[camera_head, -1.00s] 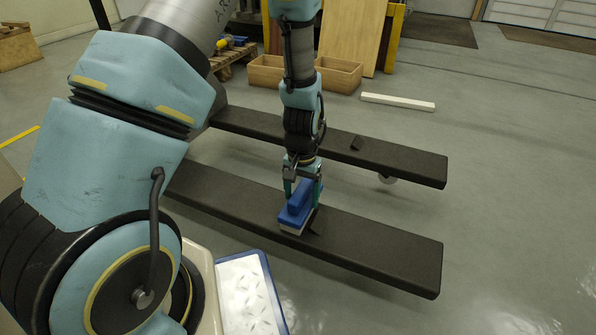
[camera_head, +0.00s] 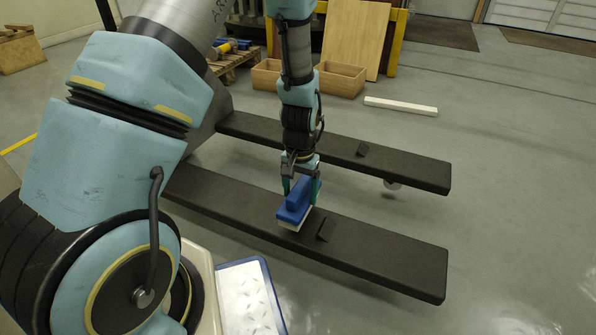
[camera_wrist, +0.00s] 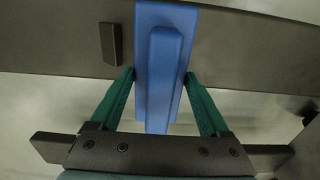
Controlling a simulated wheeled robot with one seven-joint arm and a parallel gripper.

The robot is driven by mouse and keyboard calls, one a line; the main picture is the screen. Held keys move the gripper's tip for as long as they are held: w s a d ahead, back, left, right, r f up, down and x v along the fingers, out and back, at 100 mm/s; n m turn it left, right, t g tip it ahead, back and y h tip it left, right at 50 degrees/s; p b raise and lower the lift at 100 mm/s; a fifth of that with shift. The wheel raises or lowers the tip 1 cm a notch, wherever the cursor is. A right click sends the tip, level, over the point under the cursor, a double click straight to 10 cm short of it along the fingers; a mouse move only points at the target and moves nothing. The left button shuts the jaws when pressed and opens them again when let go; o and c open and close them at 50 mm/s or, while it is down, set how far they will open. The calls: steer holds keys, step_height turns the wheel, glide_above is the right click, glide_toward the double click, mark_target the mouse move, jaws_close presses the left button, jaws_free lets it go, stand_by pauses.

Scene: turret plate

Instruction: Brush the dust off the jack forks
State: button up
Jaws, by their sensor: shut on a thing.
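Two long dark jack forks run side by side, the near fork (camera_head: 385,258) and the far fork (camera_head: 412,169). My gripper (camera_head: 302,188) is shut on a blue brush (camera_head: 294,205) with a pale bristle side facing down. The brush is over the near fork; whether the bristles touch the fork I cannot tell. In the wrist view the brush (camera_wrist: 164,80) lies between the two green fingers, across the dark fork (camera_wrist: 55,35). No dust can be made out clearly on either fork.
A white tray with a blue rim (camera_head: 263,264) is at bottom centre. Wooden boxes (camera_head: 341,79) and a white bar (camera_head: 401,106) lie behind.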

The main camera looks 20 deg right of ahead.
steer(key=shift+r+p, duration=2.15)
steer(key=shift+r, duration=0.4)
